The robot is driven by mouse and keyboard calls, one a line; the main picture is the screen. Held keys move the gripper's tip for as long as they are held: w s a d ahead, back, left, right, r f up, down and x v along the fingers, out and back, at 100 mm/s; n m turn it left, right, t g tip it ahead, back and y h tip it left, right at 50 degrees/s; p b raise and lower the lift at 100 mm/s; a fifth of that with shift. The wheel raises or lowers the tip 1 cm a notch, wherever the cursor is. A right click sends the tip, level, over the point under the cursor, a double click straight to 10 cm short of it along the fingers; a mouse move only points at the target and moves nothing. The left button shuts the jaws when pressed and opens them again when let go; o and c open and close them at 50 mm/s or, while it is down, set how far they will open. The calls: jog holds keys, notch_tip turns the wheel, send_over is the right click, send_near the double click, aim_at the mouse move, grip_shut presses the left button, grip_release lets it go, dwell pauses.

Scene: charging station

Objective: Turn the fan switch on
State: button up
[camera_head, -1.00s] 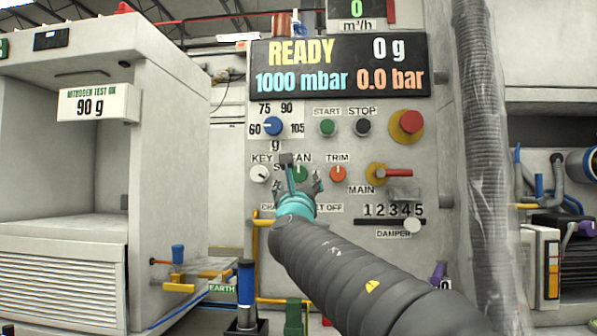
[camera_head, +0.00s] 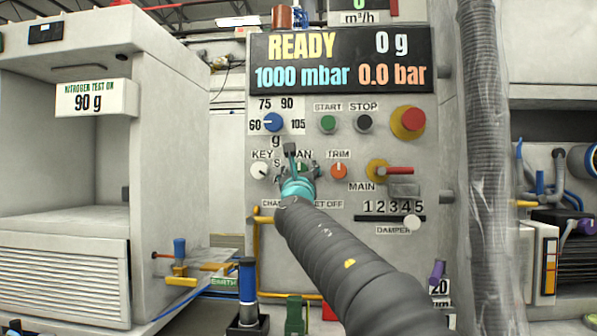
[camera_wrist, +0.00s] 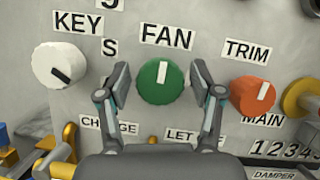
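The fan switch is a green round knob (camera_wrist: 158,85) with a white mark, below the FAN label (camera_wrist: 167,38) in the wrist view. The mark points nearly straight up. My gripper (camera_wrist: 161,80) is open, with one finger on each side of the knob; clear gaps show between the fingers and the knob. In the head view my gripper (camera_head: 303,162) is in front of the panel and hides most of the green knob.
A white KEY knob (camera_wrist: 59,65) is to the left and an orange TRIM knob (camera_wrist: 253,95) is close to the right finger. A red and yellow MAIN switch (camera_head: 388,171) is further right. A red emergency button (camera_head: 408,122) is above it.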

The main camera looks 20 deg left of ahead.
jog(key=c, duration=0.9)
jog(key=shift+o, duration=0.2)
jog(key=shift+m, duration=0.5)
jog(key=m+h, duration=0.3)
jog(key=m, duration=0.2)
jog(key=shift+a+t, duration=0.1)
jog(key=shift+t, duration=0.3)
jog(key=m+h+p, duration=0.1)
jog(key=m, duration=0.2)
jog(key=m+h+p, duration=0.1)
jog(key=m+h, duration=0.1)
jog(key=m, duration=0.1)
jog(key=shift+r+m+h, duration=0.15)
jog(key=shift+m+h, duration=0.15)
jog(key=shift+m, duration=0.1)
jog(key=m+g+h+p, duration=0.1)
jog(key=m+p, duration=0.1)
jog(key=m, duration=0.2)
jog(key=m+g+h+p, duration=0.1)
jog(key=m+p, duration=0.1)
jog(key=m, duration=0.1)
jog(key=shift+m+h, duration=0.4)
jog(key=shift+m+g+p, duration=0.8)
jog(key=shift+m+p, duration=0.4)
jog(key=shift+m, duration=0.3)
jog(key=shift+h, duration=0.3)
jog(key=o, duration=1.1)
